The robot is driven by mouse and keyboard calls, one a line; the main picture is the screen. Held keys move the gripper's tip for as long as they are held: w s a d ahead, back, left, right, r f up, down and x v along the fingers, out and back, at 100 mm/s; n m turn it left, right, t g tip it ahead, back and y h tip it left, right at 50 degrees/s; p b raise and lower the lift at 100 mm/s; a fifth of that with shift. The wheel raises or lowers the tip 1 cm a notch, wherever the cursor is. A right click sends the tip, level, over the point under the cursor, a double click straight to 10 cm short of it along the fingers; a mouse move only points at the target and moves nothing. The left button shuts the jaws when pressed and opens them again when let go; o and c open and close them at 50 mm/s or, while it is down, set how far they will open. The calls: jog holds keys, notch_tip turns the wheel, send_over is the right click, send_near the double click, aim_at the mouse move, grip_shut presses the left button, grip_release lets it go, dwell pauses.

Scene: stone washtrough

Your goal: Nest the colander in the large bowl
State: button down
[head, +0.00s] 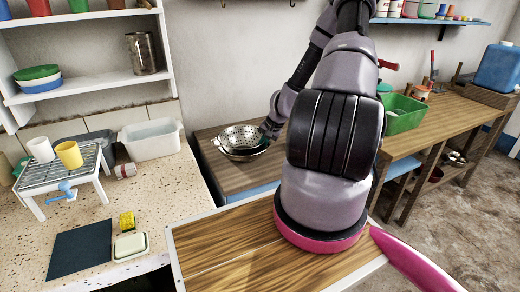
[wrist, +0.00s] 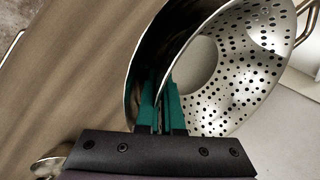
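The colander (head: 240,134) is a shiny metal bowl with many holes, on the wooden counter behind my arm. In the wrist view the colander (wrist: 250,85) fills the upper right. The large bowl (head: 245,155) shows as a metal rim just under the colander. In the wrist view its dark curved wall (wrist: 150,55) lies left of the colander. The colander appears at least partly inside the bowl; whether it rests on the bottom is hidden. My gripper (wrist: 163,103) has teal fingers closed on the colander's near rim; it also shows in the head view (head: 268,128).
A green crate (head: 402,115) stands on the counter at right. A pale basin (head: 152,138) and a small rack (head: 65,175) with cups stand on the speckled top at left. A small shiny metal piece (wrist: 48,166) lies at the lower left of the wrist view.

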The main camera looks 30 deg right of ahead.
dwell(0.4)
jog(key=c, duration=1)
grip_release()
jog(key=shift+f, duration=0.1)
jog(key=shift+s, duration=0.1)
jog(key=shift+c, duration=0.2)
jog(key=o, duration=0.3)
jog(key=shift+d, duration=0.1)
jog(key=shift+r, duration=3.55)
